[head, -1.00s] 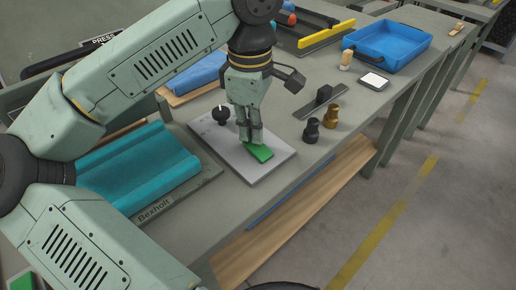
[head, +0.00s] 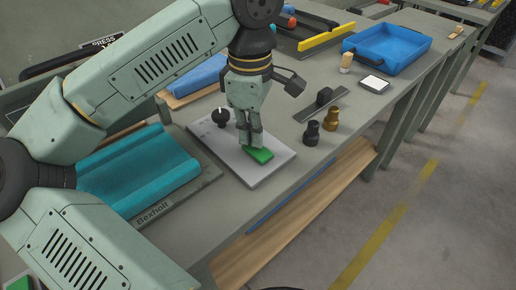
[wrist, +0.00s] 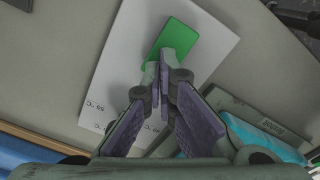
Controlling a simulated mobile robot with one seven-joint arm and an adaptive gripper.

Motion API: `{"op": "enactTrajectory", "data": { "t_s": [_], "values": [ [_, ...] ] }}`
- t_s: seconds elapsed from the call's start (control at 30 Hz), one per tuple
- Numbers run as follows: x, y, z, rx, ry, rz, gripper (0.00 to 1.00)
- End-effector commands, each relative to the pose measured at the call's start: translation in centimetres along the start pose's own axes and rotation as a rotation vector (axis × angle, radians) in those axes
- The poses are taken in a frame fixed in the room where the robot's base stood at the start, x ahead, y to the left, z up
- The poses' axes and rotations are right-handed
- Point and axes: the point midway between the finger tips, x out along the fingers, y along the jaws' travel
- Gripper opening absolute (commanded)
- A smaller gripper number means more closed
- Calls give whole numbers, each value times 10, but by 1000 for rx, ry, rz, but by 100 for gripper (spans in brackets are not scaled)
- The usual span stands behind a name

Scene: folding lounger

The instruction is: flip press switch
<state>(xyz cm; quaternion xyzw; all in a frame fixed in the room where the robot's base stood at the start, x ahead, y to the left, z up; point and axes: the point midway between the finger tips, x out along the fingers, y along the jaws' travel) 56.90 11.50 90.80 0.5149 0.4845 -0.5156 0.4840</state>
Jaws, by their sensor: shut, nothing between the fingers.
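The green press switch (head: 260,156) is a flat rocker on a pale grey panel (head: 265,176) lying on the bench. It also shows in the wrist view (wrist: 177,37). My gripper (head: 251,146) points down with its fingers together and empty. Its fingertips are at the near-left end of the green rocker, at or just above its surface; whether they touch I cannot tell. In the wrist view the fingertips (wrist: 166,60) overlap the lower end of the rocker. A black knob (head: 221,116) stands on the same panel, behind and left of my gripper.
A teal folded piece (head: 135,170) lies left on a dark board. A black fitting (head: 311,132) and a brass fitting (head: 331,119) stand right of the panel. A blue tray (head: 388,48) and a white-topped block (head: 374,83) are farther back. The bench edge runs along the right.

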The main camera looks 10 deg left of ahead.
Motion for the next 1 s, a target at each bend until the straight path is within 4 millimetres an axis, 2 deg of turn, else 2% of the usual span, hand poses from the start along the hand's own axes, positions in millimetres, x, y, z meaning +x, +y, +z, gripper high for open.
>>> {"op": "enactTrajectory", "data": {
  "t_s": [0.1,0.7,1.0],
  "values": [
    [-14,0,0,0,1,2,0],
    [-61,0,0,0,0,1,0],
    [-63,0,0,0,0,1,0]
  ]
}}
